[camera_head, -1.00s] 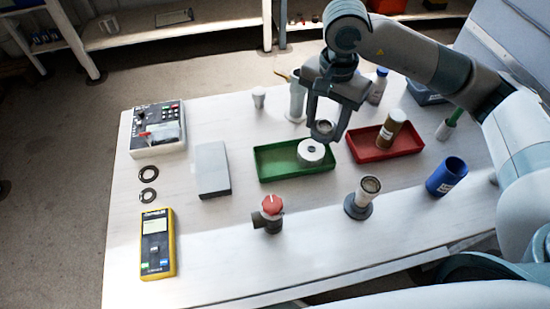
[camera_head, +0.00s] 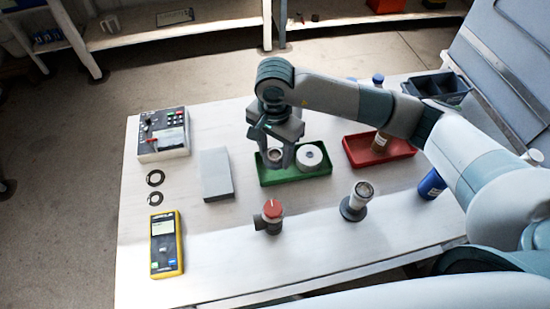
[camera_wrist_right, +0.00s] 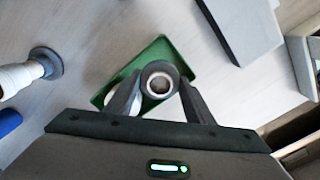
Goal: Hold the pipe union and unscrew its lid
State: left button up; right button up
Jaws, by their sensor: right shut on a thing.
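My right gripper (camera_head: 275,157) is over the left part of the green tray (camera_head: 290,181). It is shut on a grey ring-shaped piece (camera_wrist_right: 146,78), which shows between the fingers in the right wrist view with an open bore. The frames do not show whether this piece touches the tray floor. A pale, round-topped pipe fitting (camera_head: 361,192) stands upright on a dark round base, right of and nearer than the tray. A grey fitting with a red top (camera_head: 271,217) stands in front of the tray. I cannot tell which fitting is the pipe union. My left gripper is not in view.
A white ring (camera_head: 311,155) lies in the green tray's right part. A red tray (camera_head: 374,158) with a brown bottle is to the right. A grey block (camera_head: 215,175), two dark rings, a yellow meter (camera_head: 166,247) and a control box (camera_head: 163,134) are at left.

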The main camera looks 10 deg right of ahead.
aim_at(275, 154)
jog(key=shift+f+p, duration=0.5)
jog(key=shift+f, duration=0.05)
notch_tip(275, 154, down, 2)
jog(key=shift+p, duration=0.55)
jog(key=shift+f, duration=0.4)
jog(key=shift+f, duration=0.1)
jog(key=shift+f, duration=0.1)
jog(key=o, duration=0.9)
